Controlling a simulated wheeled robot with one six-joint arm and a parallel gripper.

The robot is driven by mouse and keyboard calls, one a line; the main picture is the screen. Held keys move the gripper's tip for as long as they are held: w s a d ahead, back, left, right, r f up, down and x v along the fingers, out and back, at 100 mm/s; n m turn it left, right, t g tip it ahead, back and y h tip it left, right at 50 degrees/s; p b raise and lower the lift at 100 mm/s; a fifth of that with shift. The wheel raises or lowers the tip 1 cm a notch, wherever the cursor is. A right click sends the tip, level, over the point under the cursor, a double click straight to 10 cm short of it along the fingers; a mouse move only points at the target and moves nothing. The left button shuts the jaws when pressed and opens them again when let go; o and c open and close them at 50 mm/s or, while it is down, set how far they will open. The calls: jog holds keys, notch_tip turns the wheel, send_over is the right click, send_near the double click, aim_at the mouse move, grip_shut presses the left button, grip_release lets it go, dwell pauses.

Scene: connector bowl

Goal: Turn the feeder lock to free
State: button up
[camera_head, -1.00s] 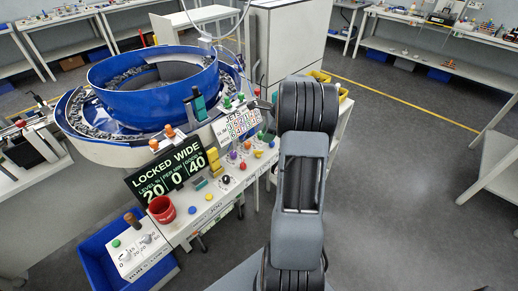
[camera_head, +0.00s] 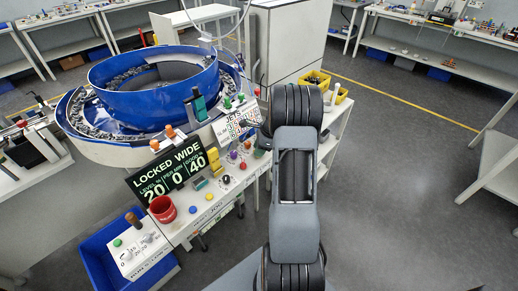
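The feeder is a large blue bowl (camera_head: 155,85) full of small dark parts, on a white round base. A black display (camera_head: 170,172) in front of it reads "LOCKED WIDE" with 20, 0 and 40. A white control panel (camera_head: 205,208) below carries several coloured knobs, among them a black knob (camera_head: 226,179) and a red one (camera_head: 249,168). I cannot tell which control is the feeder lock. My arm covers the panel's right side. A small dark part, perhaps my gripper (camera_head: 251,123), shows beside the arm near the jets card; its fingers cannot be made out.
A red cup (camera_head: 162,209) stands on the panel's left end. A small control box (camera_head: 139,246) with a brown-topped lever sits over a blue bin (camera_head: 95,250). Yellow bins (camera_head: 316,79) are on the shelf right of the panel. The floor to the right is clear.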

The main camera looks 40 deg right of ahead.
grip_shut()
dwell(0.3)
jog(key=n+g, duration=0.1)
jog(key=n, duration=0.4)
jog(key=shift+w+g+y, duration=0.1)
jog(key=shift+g+y, duration=0.3)
jog(key=n+g, duration=0.1)
jog(key=n, duration=0.3)
jog(key=shift+n+g, duration=0.3)
jog(key=shift+g, duration=0.1)
jog(key=n+g, duration=0.1)
jog(key=n, duration=0.3)
jog(key=shift+w+g+h, duration=0.15)
jog(key=shift+g+h, duration=0.25)
jog(key=shift+n+g+h+b, duration=0.35)
jog(key=shift+n+g+h, duration=0.15)
jog(key=shift+n, duration=1.6)
